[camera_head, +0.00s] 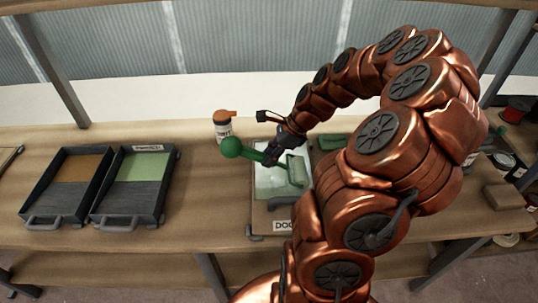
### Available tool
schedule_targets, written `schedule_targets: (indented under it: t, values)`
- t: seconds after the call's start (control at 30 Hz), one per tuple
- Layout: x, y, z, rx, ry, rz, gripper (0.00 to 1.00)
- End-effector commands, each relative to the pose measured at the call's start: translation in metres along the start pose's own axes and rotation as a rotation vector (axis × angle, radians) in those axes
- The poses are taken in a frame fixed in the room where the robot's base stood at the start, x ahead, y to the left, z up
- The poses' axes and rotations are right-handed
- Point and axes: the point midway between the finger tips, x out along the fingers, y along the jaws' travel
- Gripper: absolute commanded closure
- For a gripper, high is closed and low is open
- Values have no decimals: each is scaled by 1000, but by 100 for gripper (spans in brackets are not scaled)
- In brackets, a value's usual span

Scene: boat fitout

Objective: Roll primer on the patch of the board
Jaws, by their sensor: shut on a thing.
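My gripper (270,153) is shut on a green paint roller (232,148), around its handle. The handle's round knob end points left, and the roller head (297,170) is at the right, over the board. The board (262,215) lies on the bench, with a white upper area and a pale green patch (268,184) under the roller. I cannot tell whether the roller head touches it. A label at the board's front edge is partly hidden by my arm. The tray labelled primer (150,200) stands to the left, with pale green paint in it.
A second tray (38,208) with brown paint stands left of the primer tray. A white bottle with an orange cap (223,127) stands behind the roller. A green item (331,142) lies behind my arm. Cans and a brown block (503,196) stand at the far right. The bench between primer tray and board is clear.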

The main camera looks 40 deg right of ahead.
Motion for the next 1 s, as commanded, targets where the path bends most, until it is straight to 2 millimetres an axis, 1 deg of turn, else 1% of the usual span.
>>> schedule_targets:
  t: [0.67,0.83,1.0]
  values:
    - [9,0,-6,1,0,-1,100]
    - [8,0,-8,2,0,-1,100]
    - [1,-1,-19,2,0,-3,100]
